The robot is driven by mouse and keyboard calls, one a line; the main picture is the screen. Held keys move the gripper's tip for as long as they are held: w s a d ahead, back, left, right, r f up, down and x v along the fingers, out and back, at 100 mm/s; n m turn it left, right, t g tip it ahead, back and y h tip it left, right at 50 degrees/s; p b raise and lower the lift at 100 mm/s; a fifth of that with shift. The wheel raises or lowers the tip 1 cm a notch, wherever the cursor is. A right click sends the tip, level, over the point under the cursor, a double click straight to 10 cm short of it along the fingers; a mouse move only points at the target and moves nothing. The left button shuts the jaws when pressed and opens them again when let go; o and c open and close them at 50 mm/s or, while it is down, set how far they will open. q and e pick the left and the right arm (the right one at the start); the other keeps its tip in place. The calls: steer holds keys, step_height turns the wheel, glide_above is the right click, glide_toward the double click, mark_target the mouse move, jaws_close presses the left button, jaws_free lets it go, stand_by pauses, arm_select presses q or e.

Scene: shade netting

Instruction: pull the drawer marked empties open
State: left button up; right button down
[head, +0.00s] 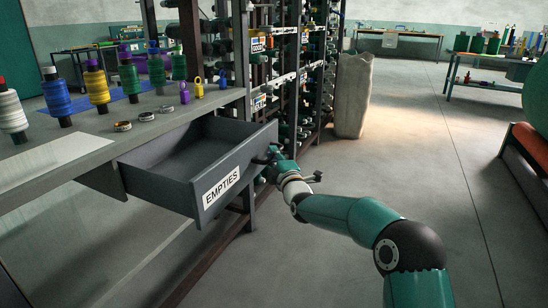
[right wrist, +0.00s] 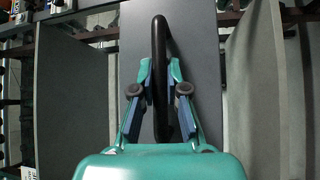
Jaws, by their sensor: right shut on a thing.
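The grey drawer marked EMPTIES (head: 215,192) sticks out from under the workbench, open, and its inside looks bare. A white label with the word EMPTIES is on its front. My right gripper (head: 270,156) is at the right part of the drawer front. In the right wrist view my right gripper (right wrist: 160,88) has its fingers on both sides of the dark bar handle (right wrist: 160,45), shut on it. The drawer front (right wrist: 200,60) fills the middle behind the handle. My left gripper is not in view.
The workbench (head: 60,150) carries thread spools (head: 96,88), several metal rings (head: 146,116) and small purple and yellow pieces. A tall spool rack (head: 290,70) stands behind. A pale sack-like column (head: 353,95) stands beyond it.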

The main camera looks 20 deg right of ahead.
steer(key=shift+d+f, duration=0.15)
steer(key=shift+f, duration=0.05)
steer(key=c, duration=1.2)
jaws_free()
steer(key=shift+w+f, duration=0.1)
steer(key=shift+w, duration=0.05)
steer(key=s, duration=0.4)
steer(key=s+f, duration=0.1)
steer(key=s, duration=0.7)
steer(key=shift+a+f, duration=0.2)
steer(key=shift+a, duration=0.2)
